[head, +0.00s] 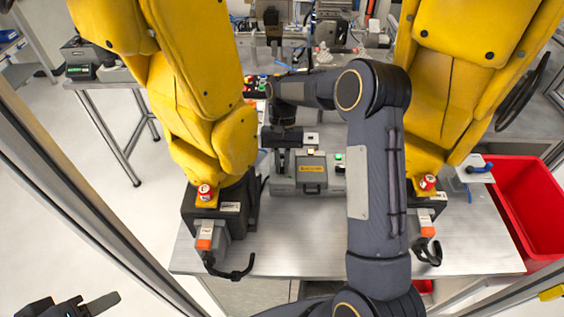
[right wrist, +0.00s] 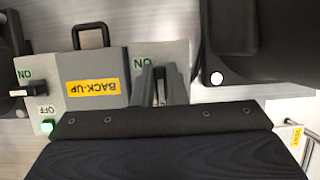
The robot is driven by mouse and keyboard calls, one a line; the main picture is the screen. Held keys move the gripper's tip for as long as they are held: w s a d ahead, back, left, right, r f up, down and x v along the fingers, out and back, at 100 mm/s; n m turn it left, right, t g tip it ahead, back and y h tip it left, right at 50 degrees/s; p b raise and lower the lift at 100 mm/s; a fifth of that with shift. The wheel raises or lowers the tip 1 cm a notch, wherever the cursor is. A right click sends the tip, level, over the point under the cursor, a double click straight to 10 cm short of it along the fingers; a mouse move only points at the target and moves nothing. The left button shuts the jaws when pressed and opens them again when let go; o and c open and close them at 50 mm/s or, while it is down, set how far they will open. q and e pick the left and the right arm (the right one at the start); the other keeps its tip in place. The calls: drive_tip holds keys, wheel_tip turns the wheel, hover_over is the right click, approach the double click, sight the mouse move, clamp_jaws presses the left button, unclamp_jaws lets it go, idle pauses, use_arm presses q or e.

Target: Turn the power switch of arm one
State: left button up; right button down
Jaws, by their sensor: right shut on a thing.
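A grey control box (head: 313,178) with a yellow BACK-UP label (right wrist: 97,88) stands on the metal table between the two yellow arms. It has a switch panel at each end. My right gripper (head: 283,160) is at the left panel in the head view. In the right wrist view its fingers (right wrist: 153,84) are shut on that panel's power switch, by an ON mark. The switch is mostly hidden between the fingers. The other panel's switch (right wrist: 24,92) stands free, with a green light (right wrist: 47,126) lit. My left gripper (head: 85,305) shows only partly at the bottom left.
The left yellow arm (head: 190,100) and the right yellow arm (head: 450,80) stand close on both sides. A red bin (head: 530,215) is at the right. The front of the metal table (head: 300,258) is mostly bare.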

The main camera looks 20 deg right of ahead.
drive_tip(key=shift+r, duration=0.1)
idle(0.3)
drive_tip(key=c, duration=1.5)
unclamp_jaws()
drive_tip(key=shift+o, duration=0.2)
